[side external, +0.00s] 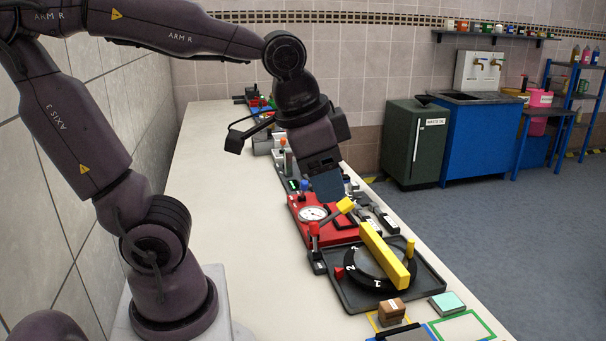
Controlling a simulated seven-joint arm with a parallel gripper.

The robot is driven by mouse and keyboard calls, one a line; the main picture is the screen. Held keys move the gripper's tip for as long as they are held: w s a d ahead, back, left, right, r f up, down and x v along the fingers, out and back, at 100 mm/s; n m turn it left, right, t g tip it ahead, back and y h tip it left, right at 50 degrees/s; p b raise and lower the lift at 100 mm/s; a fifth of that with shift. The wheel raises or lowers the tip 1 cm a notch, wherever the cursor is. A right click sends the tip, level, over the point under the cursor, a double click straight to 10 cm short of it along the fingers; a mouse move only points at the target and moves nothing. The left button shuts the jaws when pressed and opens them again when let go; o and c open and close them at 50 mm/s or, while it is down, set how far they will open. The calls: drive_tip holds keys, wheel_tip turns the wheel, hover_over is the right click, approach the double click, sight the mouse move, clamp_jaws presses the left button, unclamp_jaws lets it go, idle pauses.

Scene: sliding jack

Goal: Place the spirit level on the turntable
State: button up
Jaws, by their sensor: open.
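A long yellow bar (387,258), which looks like the spirit level, lies across the top of the black turntable (352,276). It seems to rest on the disc, but its underside is hidden. The turntable has white numbers on its rim and sits in a dark square tray (348,301). My gripper (328,188) is above and behind the turntable, over the red gauge unit, apart from the yellow bar. It is open and nothing shows between its fingers, which are small and partly hidden in this view.
A red unit with a white dial (313,213) stands behind the tray, with a yellow-ended piece (345,204) near my gripper. A brown box (392,311) and a pale green block (447,303) lie in front. The bench's left side (235,240) is clear.

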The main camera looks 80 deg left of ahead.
drive_tip(key=shift+s+d+r+n+t+h, duration=0.2)
drive_tip(key=shift+s+n+t, duration=0.25)
drive_tip(key=shift+s, duration=0.4)
drive_tip(key=shift+s+d+r+n+t+h, duration=0.15)
drive_tip(key=shift+s+n+t, duration=0.25)
drive_tip(key=shift+s, duration=0.4)
